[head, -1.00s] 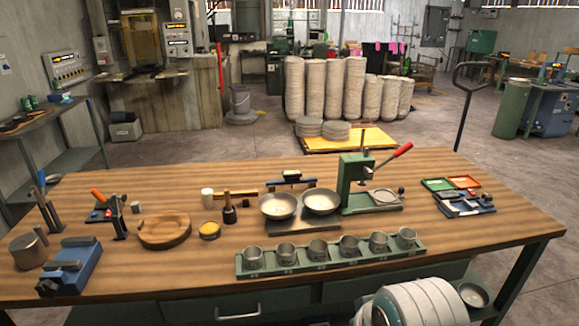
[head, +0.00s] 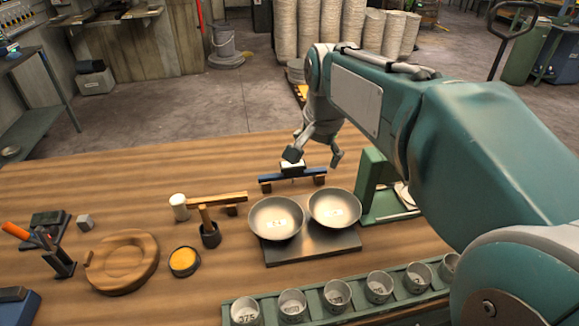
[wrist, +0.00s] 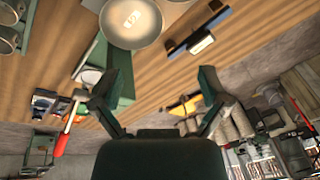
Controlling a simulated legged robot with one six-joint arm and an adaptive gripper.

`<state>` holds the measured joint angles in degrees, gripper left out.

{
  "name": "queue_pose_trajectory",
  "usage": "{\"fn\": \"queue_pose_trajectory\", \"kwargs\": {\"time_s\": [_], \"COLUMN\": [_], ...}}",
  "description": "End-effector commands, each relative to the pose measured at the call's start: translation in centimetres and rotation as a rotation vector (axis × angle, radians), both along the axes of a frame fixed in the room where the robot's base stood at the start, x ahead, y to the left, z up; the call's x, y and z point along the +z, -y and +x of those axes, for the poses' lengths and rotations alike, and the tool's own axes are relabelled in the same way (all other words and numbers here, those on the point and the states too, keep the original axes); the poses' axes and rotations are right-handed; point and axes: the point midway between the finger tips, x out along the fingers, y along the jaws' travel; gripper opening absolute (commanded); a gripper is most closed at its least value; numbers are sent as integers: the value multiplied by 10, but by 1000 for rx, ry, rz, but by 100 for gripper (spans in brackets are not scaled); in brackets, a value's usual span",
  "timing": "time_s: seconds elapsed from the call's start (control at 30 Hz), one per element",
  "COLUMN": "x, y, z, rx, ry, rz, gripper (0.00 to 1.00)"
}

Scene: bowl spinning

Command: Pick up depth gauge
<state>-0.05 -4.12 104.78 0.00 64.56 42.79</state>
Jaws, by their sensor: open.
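The depth gauge (head: 270,181) is a blue bar with a pale block on its middle, resting on small wooden supports behind two metal pans. In the wrist view the depth gauge (wrist: 180,48) lies at the upper right, outside the space between my fingers. My gripper (head: 315,157) is open and empty, above the table near the gauge's right half. One finger overlaps the gauge's middle in the head view; I cannot tell the exact height between them. In the wrist view my gripper (wrist: 164,70) shows both fingers spread wide.
The metal pans (head: 276,217) stand on a plate just in front of the gauge. A mallet (head: 215,200) lies left. A rack of metal cups (head: 337,294) is in front. Table behind the gauge is clear.

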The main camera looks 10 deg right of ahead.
Motion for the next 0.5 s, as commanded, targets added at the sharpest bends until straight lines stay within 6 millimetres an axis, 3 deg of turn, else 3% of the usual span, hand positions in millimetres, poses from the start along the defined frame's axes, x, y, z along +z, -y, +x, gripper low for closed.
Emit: {"fn": "queue_pose_trajectory", "kwargs": {"time_s": [0.27, 0.5], "x": [-22, -58], "y": [0, -1], "z": [78, 139], "rx": [-278, -525], "ry": [-93, -167], "rz": [59, 91], "gripper": [94, 94]}}
